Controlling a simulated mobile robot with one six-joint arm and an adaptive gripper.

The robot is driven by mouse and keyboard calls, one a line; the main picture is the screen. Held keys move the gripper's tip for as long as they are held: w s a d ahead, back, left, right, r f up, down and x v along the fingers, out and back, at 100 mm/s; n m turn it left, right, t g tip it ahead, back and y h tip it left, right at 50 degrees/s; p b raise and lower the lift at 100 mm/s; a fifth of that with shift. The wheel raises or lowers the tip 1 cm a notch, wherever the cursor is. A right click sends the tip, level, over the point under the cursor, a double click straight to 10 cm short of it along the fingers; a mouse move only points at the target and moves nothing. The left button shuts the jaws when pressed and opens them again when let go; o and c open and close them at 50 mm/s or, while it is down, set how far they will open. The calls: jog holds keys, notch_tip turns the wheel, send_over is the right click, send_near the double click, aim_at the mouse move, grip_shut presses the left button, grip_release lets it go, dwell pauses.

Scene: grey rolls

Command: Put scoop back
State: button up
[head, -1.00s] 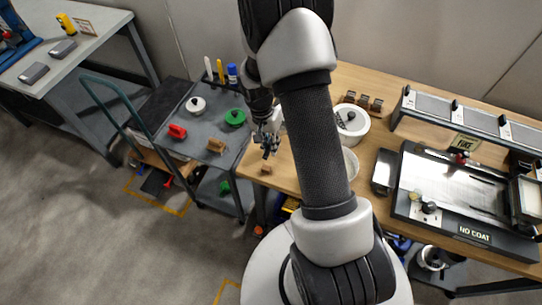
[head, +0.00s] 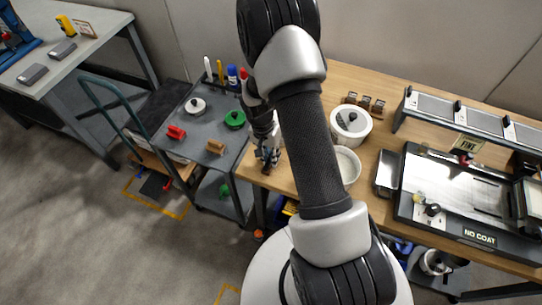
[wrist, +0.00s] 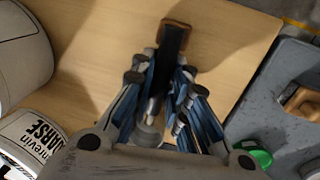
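My gripper (head: 267,160) is low over the left end of the wooden bench. In the wrist view, its blue-grey fingers (wrist: 166,72) draw close together on both sides of a dark bar (wrist: 173,42), apparently the scoop's handle. The bar seems held between them, though contact is partly hidden. A small brown block (head: 265,171) is on the bench directly beneath the fingertips; its brown edge (wrist: 177,22) shows at the bar's far end. I cannot tell whether bar and block are joined. The scoop's bowl is not clearly seen.
A white lidded tub (head: 351,128) and an open white bowl (head: 346,168) stand right of my arm. Beyond is a black-framed tray (head: 408,225). On the left, a grey cart (head: 188,135) holds red, green, white and tan items. Bare bench (wrist: 105,45) surrounds the block.

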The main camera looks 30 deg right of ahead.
jog(key=o, duration=0.4)
jog(key=shift+c, duration=0.2)
jog(key=shift+r, duration=0.15)
jog(key=s+a+r+n+t+p, duration=0.1)
jog(key=s+a+r+n+p, duration=0.15)
jog(key=r, duration=1.25)
jog(key=s+a+r+n+t+p, duration=0.15)
jog(key=a+r, duration=0.25)
jog(key=r, duration=1.2)
jog(key=s+a+r+n+t, duration=0.1)
jog(key=s+a+r+n, duration=0.2)
jog(key=s, duration=0.5)
jog(key=s+a+r+n+t+y, duration=0.1)
jog(key=s+a+r+n+t, duration=0.1)
jog(key=s+r, duration=0.3)
jog(key=s+a+n, duration=0.1)
jog(key=s, duration=0.1)
jog(key=shift+s+r, duration=0.25)
jog(key=shift+s, duration=0.1)
